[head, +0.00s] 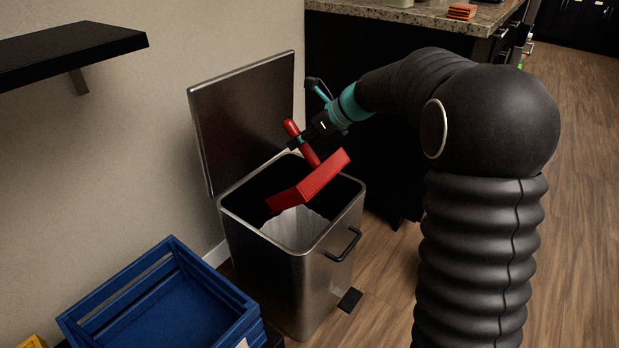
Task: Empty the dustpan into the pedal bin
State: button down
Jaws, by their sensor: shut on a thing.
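The pedal bin (339,283) is a steel box standing on the floor in the head view, with its lid (245,120) raised against the wall side. A pale liner (296,228) shows inside its mouth. The red dustpan (312,182) is over the bin's opening, tilted, with its lower end down toward the liner. My gripper (297,143) is shut on the dustpan's red handle. The inside of the pan is turned away, so I cannot tell whether anything is in it.
A blue crate (243,304) stands at the lower left, close to the bin. A black shelf (70,51) juts from the wall at upper left. A granite counter (433,14) is behind my arm. The bin's pedal (350,299) is at its front base. Wood floor is clear at right.

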aim_at(294, 128)
jog(key=shift+r, duration=0.25)
notch_tip(294, 128, up, 2)
jog(key=p, duration=0.3)
jog(key=shift+r, duration=0.95)
